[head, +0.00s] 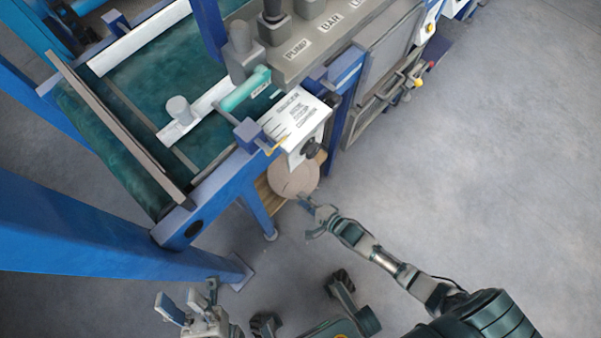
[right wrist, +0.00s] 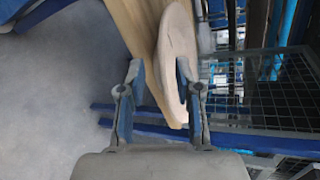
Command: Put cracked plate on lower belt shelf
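The cracked plate (head: 293,177) is a round, pinkish-beige disc with a thin dark line across it. In the head view it is at the lower shelf (head: 266,197), a wooden board under the blue frame, and the machine partly hides it. My right gripper (head: 311,213) is at the plate's near edge. In the right wrist view the plate (right wrist: 178,65) reaches between the spread fingers of the right gripper (right wrist: 158,105), close to the right-hand finger, with a gap to the other. The wooden board (right wrist: 140,35) is beside it. My left gripper (head: 190,304) is open and empty, away from the plate.
The green upper belt (head: 165,75) and blue frame (head: 215,185) stand above and left of the plate. A white labelled box (head: 297,118) with a dark knob overhangs it. A wire mesh (right wrist: 270,100) shows at right in the wrist view. Grey floor (head: 480,150) is clear at right.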

